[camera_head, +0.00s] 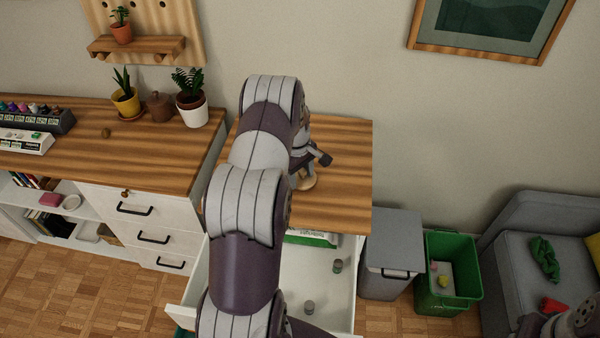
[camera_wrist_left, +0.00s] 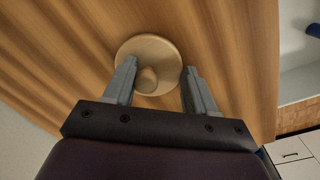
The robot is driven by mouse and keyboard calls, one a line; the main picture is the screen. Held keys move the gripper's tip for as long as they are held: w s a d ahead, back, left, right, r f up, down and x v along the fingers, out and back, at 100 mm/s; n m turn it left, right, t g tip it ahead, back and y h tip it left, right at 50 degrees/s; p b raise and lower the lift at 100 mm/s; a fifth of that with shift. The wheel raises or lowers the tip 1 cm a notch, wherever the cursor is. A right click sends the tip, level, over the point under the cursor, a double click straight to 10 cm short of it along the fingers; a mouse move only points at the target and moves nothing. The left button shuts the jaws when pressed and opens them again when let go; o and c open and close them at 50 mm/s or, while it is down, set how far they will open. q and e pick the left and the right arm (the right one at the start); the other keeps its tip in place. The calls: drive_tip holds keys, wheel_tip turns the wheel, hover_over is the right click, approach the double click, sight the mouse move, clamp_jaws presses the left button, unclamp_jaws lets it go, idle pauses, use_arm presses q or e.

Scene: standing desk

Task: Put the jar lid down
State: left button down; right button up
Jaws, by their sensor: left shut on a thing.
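The jar lid (camera_wrist_left: 160,48) is a round, pale wooden disc with a knob on top. In the left wrist view it sits between the fingers of my left gripper (camera_wrist_left: 160,88), which is shut on it. In the head view, a bit of the lid (camera_head: 308,184) shows below my left gripper (camera_head: 318,161), over the wooden desk top (camera_head: 345,190). My left arm hides much of the desk. I cannot tell whether the lid touches the wood. The fingertips of my right gripper are not in view.
A drawer (camera_head: 340,305) under the desk stands open with small items inside. The desk top right of the lid is clear. A grey bin (camera_head: 393,252) and a green bin (camera_head: 450,303) stand to the right. A sideboard (camera_head: 155,160) with potted plants stands left.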

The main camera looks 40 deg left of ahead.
sight(298, 182)
use_arm(q)
drive_tip(key=shift+d+f, duration=0.1)
drive_tip(key=shift+c, duration=1.7)
unclamp_jaws()
wheel_tip(298, 182, up, 12)
drive_tip(key=b, duration=0.2)
drive_tip(key=s+d+r+m, duration=0.2)
drive_tip(key=s+d+m, duration=0.2)
drive_tip(key=d+m, duration=0.5)
drive_tip(key=s+d+m, duration=0.7)
drive_tip(key=s+d, duration=0.6)
drive_tip(key=shift+s+d+f+t, duration=0.35)
drive_tip(key=shift+s+f+t, duration=0.05)
drive_tip(key=shift+f, duration=0.05)
